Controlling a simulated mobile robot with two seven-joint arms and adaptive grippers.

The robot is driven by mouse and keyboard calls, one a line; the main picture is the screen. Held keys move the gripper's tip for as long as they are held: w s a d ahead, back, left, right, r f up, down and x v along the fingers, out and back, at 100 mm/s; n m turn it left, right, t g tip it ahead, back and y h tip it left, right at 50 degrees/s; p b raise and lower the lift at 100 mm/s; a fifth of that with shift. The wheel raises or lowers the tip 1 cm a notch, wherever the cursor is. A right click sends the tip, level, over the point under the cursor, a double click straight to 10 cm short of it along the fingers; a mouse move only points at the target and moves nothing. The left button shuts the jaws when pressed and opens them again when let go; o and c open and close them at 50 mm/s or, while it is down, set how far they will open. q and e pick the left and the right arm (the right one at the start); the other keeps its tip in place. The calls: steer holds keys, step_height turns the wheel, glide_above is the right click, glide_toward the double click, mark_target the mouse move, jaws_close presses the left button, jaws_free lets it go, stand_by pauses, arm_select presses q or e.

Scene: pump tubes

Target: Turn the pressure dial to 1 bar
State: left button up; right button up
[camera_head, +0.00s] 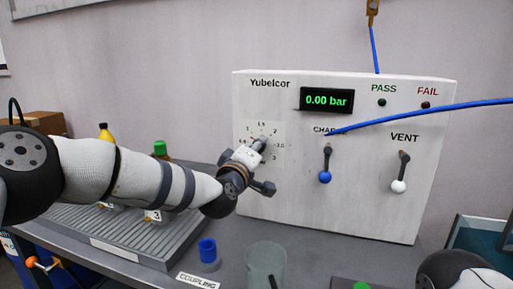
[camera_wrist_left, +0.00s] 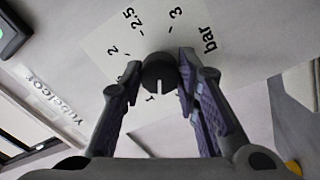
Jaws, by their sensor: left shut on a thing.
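The pressure dial is a black knob (camera_wrist_left: 160,69) on a white scale card (camera_head: 275,128) at the left of the Yubelcor panel (camera_head: 300,190). My left gripper (camera_head: 262,146) reaches the dial from the front and hides most of it in the head view. In the left wrist view the gripper (camera_wrist_left: 160,80) has one finger on each side of the knob and is shut on it. The knob's white mark points down in that view, near a partly hidden number that looks like 1. The green display (camera_head: 327,100) reads 0.00 bar. My right gripper is out of view.
Right of the dial are a blue-tipped lever (camera_head: 325,176) and a white-tipped VENT lever (camera_head: 399,186). A blue tube (camera_head: 430,113) crosses the panel's front. A grey ribbed tray (camera_head: 120,235), a blue cap (camera_head: 208,251) and a clear cup (camera_head: 266,265) stand below.

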arm_select(q)
steer(key=shift+r+m, duration=0.1)
steer(key=shift+m, duration=1.2)
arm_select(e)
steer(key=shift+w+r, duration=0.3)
arm_select(q)
steer(key=shift+m, duration=0.3)
steer(key=o, duration=1.2)
steer(key=shift+c, duration=0.2)
steer(key=v, duration=1.2)
steer(key=shift+a, duration=0.15)
